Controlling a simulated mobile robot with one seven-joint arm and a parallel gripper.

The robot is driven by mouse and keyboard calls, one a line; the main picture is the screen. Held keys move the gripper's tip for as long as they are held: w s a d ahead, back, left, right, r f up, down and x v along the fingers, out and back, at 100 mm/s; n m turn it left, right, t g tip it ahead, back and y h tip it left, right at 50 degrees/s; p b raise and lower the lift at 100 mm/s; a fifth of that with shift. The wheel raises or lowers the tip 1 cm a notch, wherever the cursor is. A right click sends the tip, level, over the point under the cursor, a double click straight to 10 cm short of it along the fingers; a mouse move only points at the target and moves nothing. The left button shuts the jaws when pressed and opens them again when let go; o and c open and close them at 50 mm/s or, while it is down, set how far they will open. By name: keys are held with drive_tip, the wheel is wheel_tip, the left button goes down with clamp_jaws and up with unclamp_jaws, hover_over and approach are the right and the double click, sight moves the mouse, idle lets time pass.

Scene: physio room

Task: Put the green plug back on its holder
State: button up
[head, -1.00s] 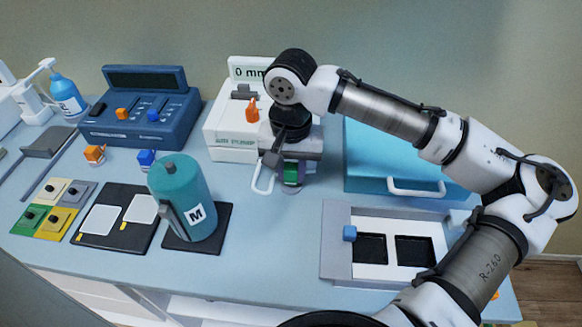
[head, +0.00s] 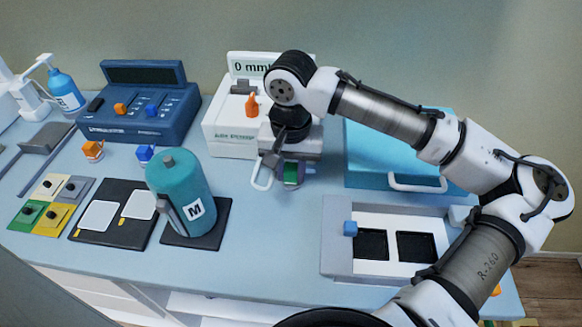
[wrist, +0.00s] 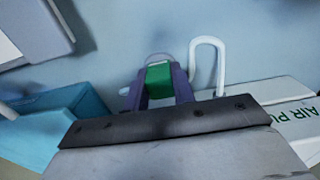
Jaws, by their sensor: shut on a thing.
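The green plug (head: 291,173) is between the fingers of my gripper (head: 286,178), in front of the white air-press box. In the wrist view the green plug (wrist: 159,80) shows as a green block between the two purple-grey fingers (wrist: 158,88), which are shut on it. The wrist body covers the lower part of that view. I cannot make out a holder for the green plug in either view. I cannot tell whether the plug touches the table.
A white loop (head: 262,174) is close beside my gripper. The air-press box (head: 229,135) is behind it, a teal case (head: 392,160) to the right, and a grey-framed tray (head: 336,240) at front right. A teal canister (head: 180,190) stands left. Table between them is clear.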

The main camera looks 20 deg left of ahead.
drive_tip(key=o, duration=1.3)
drive_tip(key=shift+r, duration=0.15)
drive_tip(key=shift+r+p, duration=3.45)
drive_tip(key=shift+p, duration=0.15)
drive_tip(key=shift+s+f, duration=0.1)
